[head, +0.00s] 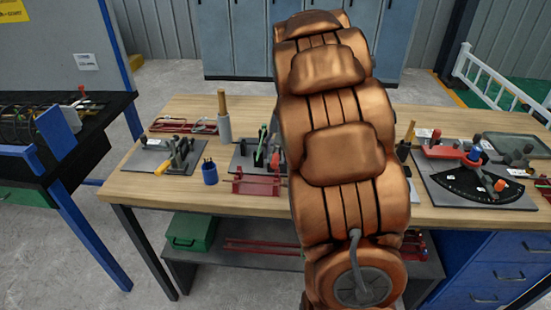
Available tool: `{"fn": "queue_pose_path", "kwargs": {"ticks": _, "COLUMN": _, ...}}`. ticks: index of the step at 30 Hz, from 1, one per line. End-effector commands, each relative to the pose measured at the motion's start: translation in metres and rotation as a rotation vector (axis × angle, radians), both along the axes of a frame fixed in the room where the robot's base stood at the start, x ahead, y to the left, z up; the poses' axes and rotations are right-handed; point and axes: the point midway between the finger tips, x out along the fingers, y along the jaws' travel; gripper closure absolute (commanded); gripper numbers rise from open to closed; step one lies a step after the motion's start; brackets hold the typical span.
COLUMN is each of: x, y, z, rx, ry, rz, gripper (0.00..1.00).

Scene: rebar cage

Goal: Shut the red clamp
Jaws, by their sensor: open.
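My copper-coloured arm fills the middle of the head view, and my gripper is not in view. On the wooden bench (225,197), a dark board with a green-handled clamp (260,148) is partly hidden behind my arm. A small red part (275,159) shows beside the green handle; I cannot tell whether it is the red clamp's handle. A red vise-like piece (257,184) stands at the front edge, close to the arm. Whether a red clamp is open or shut cannot be seen.
Left on the bench are a board with a yellow-handled clamp (178,153), a blue pen cup (209,172) and a wooden-handled tool (223,115). Right is a dark bending plate (475,189) with a red lever (447,152). A blue-framed stand (88,220) stands left.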

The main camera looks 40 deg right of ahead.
Motion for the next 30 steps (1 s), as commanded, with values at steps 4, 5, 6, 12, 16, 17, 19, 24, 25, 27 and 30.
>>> {"fn": "queue_pose_path", "kwargs": {"ticks": 4, "x": 0.001, "y": 0.004, "z": -0.017, "rx": 0.005, "ry": 0.005, "rz": 0.001, "gripper": 0.53}}
{"fn": "queue_pose_path", "kwargs": {"ticks": 5, "x": 0.002, "y": 0.004, "z": -0.019, "rx": 0.004, "ry": 0.004, "rz": 0.0, "gripper": 0.53}}
{"fn": "queue_pose_path", "kwargs": {"ticks": 6, "x": 0.002, "y": 0.004, "z": -0.022, "rx": 0.002, "ry": 0.002, "rz": 0.001, "gripper": 0.53}}
{"fn": "queue_pose_path", "kwargs": {"ticks": 12, "x": 0.003, "y": 0.005, "z": -0.028, "rx": 0.001, "ry": 0.001, "rz": 0.001, "gripper": 0.53}}
{"fn": "queue_pose_path", "kwargs": {"ticks": 16, "x": 0.003, "y": 0.004, "z": -0.029, "rx": 0.001, "ry": 0.001, "rz": 0.001, "gripper": 0.53}}
{"fn": "queue_pose_path", "kwargs": {"ticks": 17, "x": 0.003, "y": 0.005, "z": -0.029, "rx": 0.001, "ry": 0.001, "rz": 0.001, "gripper": 0.53}}
{"fn": "queue_pose_path", "kwargs": {"ticks": 19, "x": 0.003, "y": 0.005, "z": -0.029, "rx": 0.001, "ry": 0.001, "rz": 0.001, "gripper": 0.56}}
{"fn": "queue_pose_path", "kwargs": {"ticks": 24, "x": 0.003, "y": 0.004, "z": -0.029, "rx": 0.001, "ry": 0.001, "rz": 0.0, "gripper": 0.73}}
{"fn": "queue_pose_path", "kwargs": {"ticks": 25, "x": 0.003, "y": 0.004, "z": -0.029, "rx": 0.001, "ry": 0.001, "rz": 0.0, "gripper": 0.76}}
{"fn": "queue_pose_path", "kwargs": {"ticks": 27, "x": 0.003, "y": 0.004, "z": -0.029, "rx": 0.001, "ry": 0.001, "rz": 0.0, "gripper": 0.84}}
{"fn": "queue_pose_path", "kwargs": {"ticks": 30, "x": 0.003, "y": 0.004, "z": -0.029, "rx": 0.001, "ry": 0.001, "rz": 0.0, "gripper": 0.94}}
